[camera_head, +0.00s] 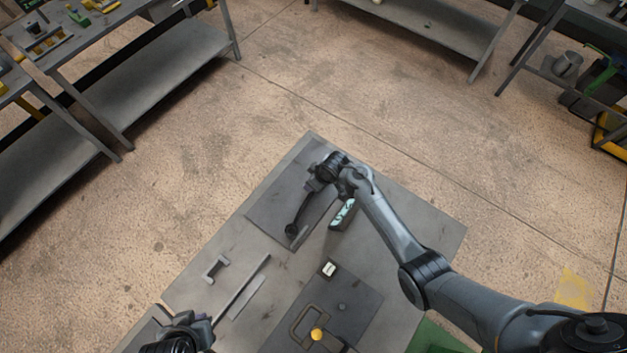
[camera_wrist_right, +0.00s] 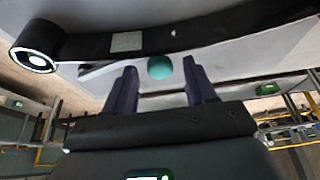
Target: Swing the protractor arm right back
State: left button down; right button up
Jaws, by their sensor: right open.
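The protractor arm (camera_head: 299,213) is a dark, slightly curved bar on a grey plate (camera_head: 268,212) at the far left part of the table. Its rounded end points toward the near side. The right wrist view shows a black curved bar (camera_wrist_right: 165,38) with a white-ringed round end at left and a pale label. Contact cannot be told. My left gripper (camera_head: 198,322) is at the lower left, its fingers unclear.
The table (camera_head: 421,216) also holds a small grey bracket (camera_head: 215,268), a long thin bar (camera_head: 242,287), and a dark panel (camera_head: 357,306) with a rectangular loop handle (camera_head: 309,326) and yellow knob (camera_head: 317,334). Open floor surrounds the table's far side; workbenches (camera_head: 150,75) stand farther off.

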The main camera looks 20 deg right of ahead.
jog(key=shift+f, duration=0.2)
grip_shut()
dwell(0.3)
